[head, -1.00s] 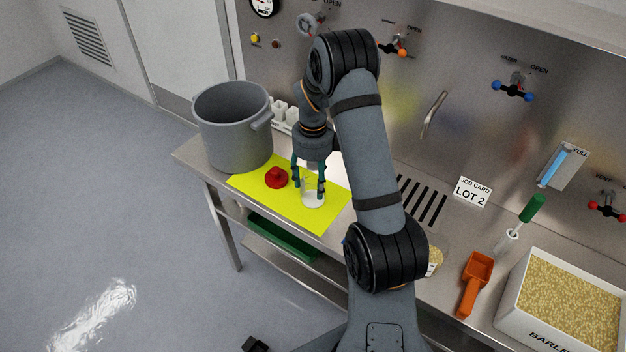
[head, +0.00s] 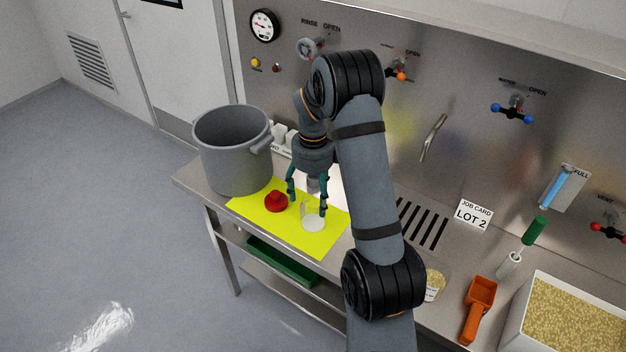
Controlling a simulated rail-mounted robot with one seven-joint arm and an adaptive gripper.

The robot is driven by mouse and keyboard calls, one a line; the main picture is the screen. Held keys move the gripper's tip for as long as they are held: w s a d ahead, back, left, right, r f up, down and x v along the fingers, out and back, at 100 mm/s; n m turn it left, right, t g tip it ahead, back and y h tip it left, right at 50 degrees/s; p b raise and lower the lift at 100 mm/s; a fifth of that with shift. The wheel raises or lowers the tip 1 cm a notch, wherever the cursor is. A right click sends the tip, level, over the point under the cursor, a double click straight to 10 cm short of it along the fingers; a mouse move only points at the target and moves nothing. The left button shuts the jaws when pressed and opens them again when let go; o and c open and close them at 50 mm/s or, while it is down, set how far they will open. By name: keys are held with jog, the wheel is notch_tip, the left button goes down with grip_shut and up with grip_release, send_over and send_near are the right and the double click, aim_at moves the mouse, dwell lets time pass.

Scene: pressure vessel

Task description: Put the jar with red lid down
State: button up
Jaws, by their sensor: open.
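A small pale jar (head: 313,222) stands on the yellow mat (head: 258,215) on the steel bench. It looks clear or whitish, and no lid shows on it. A red lid-like piece with a raised knob (head: 276,201) lies on the mat to the jar's left, apart from it. My gripper (head: 308,208) points down over the jar. Its fingers are spread, one left of the jar and one at its right edge. I cannot tell whether either finger touches the jar. The gripper's body and fingers partly cover the area behind the jar.
A large grey pot (head: 232,165) stands left of the mat, with small white containers (head: 283,137) behind. To the right are a drain grille (head: 421,222), an orange scoop (head: 478,308), a green-handled tool (head: 534,231) and a barley tub (head: 510,318). The mat's front is clear.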

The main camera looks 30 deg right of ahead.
notch_tip(320, 180, up, 9)
jog(key=b, duration=0.1)
jog(key=shift+f, duration=0.2)
jog(key=shift+f, duration=0.15)
jog(key=p, duration=0.3)
send_near(313, 204)
jog(key=s+f, duration=0.1)
jog(key=f, duration=0.1)
jog(key=s+a+f, duration=0.1)
jog(key=f, duration=0.1)
jog(key=s+f, duration=0.1)
jog(key=f, duration=0.1)
jog(key=shift+s+a, duration=0.1)
jog(key=shift+a, duration=0.2)
jog(key=shift+r, duration=0.25)
jog(key=shift+w+r+b, duration=0.25)
jog(key=shift+b, duration=0.45)
jog(key=shift+s+r, duration=0.1)
jog(key=shift+r, duration=0.95)
jog(key=shift+s, duration=0.1)
